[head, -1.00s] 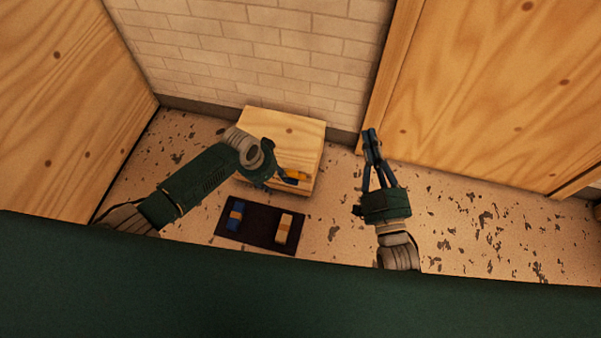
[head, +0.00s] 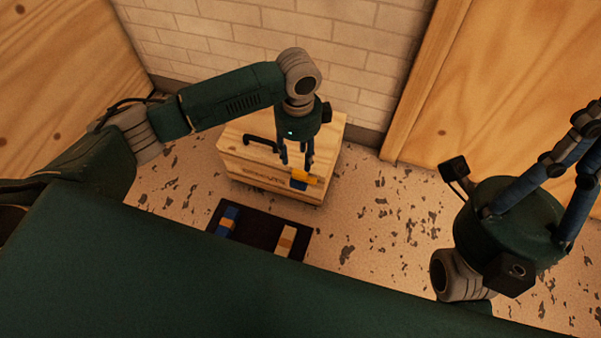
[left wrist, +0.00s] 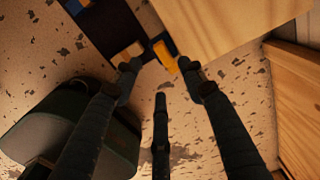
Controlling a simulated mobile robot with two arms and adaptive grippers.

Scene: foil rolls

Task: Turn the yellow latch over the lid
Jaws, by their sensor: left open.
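A wooden box (head: 235,150) stands on the floor by the brick wall, its lid down, with a black handle on top. The yellow latch (head: 312,180) is at the box's front edge, toward the right, with a blue piece beside it. My left gripper (head: 296,163) points down just behind the latch, open and empty. In the left wrist view the yellow latch (left wrist: 165,56) shows beyond and between the open fingertips; I cannot tell whether they touch it. My right gripper (head: 585,160) is at the far right, away from the box, its fingertips partly out of frame.
A dark mat (head: 258,232) on the floor in front of the box bears a blue roll (head: 228,222) and a tan roll (head: 285,241). Wooden panels stand at left and right, and a brick wall (head: 300,30) is behind. The speckled floor right of the box is clear.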

